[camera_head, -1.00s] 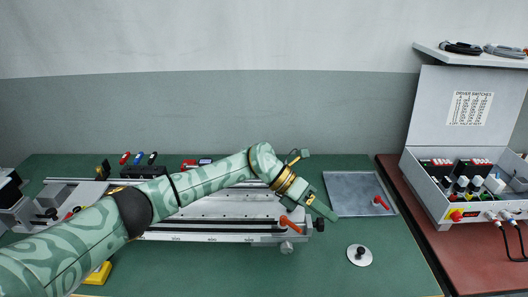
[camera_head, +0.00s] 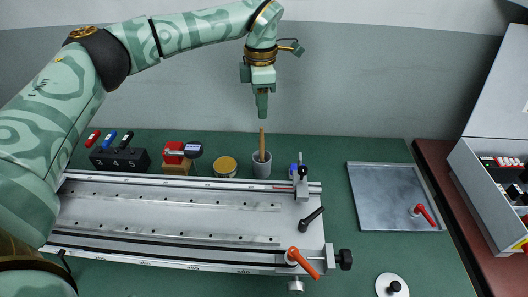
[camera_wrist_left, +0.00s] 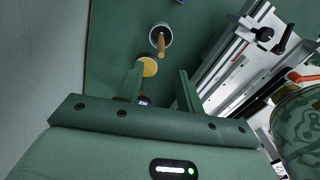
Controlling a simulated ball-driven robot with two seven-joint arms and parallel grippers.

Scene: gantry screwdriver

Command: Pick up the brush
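The brush (camera_head: 262,143) stands handle-up in a small grey cup (camera_head: 262,169) behind the rail bench; its lower end is hidden in the cup. In the left wrist view the wooden handle (camera_wrist_left: 161,45) rises from the round cup (camera_wrist_left: 153,37). My left gripper (camera_head: 262,112) points down just above the handle in the head view, not touching it as far as I can tell. In the left wrist view the gripper (camera_wrist_left: 160,82) has its two fingers apart with nothing held, and the brush lies beyond the fingertips. My right gripper is not in view.
A metal rail bench (camera_head: 180,215) with clamp levers fills the front. A yellow-topped tin (camera_head: 225,166), a red device (camera_head: 174,152) and a black marker holder (camera_head: 120,159) stand left of the cup. A metal tray (camera_head: 385,190) lies right. The wall is close behind.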

